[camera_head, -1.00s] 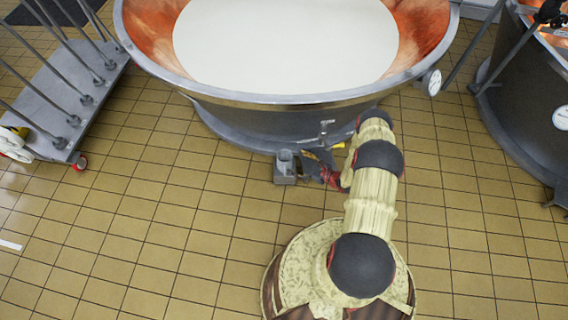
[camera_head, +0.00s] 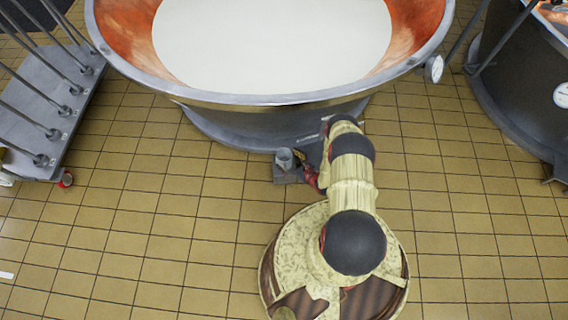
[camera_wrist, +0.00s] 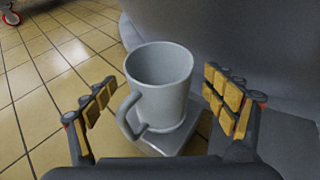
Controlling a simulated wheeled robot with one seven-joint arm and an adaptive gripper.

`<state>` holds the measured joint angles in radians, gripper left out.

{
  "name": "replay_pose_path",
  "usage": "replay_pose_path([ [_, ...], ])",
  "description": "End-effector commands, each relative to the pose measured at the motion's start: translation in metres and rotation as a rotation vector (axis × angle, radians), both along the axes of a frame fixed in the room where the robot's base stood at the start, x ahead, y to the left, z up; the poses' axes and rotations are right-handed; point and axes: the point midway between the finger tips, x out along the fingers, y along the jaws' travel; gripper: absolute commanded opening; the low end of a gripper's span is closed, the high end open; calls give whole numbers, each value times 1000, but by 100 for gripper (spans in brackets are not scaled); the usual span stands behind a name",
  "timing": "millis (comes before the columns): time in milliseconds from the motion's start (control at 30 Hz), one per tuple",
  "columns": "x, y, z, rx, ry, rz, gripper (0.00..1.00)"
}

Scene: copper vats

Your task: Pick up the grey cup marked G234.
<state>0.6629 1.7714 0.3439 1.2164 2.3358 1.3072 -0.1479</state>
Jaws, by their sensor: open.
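The grey cup (camera_wrist: 160,90) stands upright in the wrist view, its handle toward the lower left. It rests on a small grey stand (camera_wrist: 160,143). My gripper (camera_wrist: 168,108) is open, with one padded finger on each side of the cup and visible gaps between them. No marking is readable on the cup. In the head view the cup (camera_head: 285,158) is small, on the stand (camera_head: 285,177) beside the base of the vat, with my gripper (camera_head: 306,170) just right of it.
A large copper vat (camera_head: 420,35) holding white liquid rises close behind the cup. A second vat (camera_head: 530,95) stands at the right. A wheeled grey rack (camera_head: 50,90) stands at the left. Tiled floor is clear in front and to the left.

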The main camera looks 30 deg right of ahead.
Motion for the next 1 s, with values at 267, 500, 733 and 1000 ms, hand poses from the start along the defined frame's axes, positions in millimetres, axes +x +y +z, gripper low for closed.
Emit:
replay_pose_path([
  [267, 22, 5, -10, 1, 0, 0, 85],
  [500, 22, 5, -9, 1, 0, 0, 82],
  [733, 22, 5, -9, 0, 0, 0, 69],
  [1000, 22, 5, -9, 0, 0, 0, 53],
])
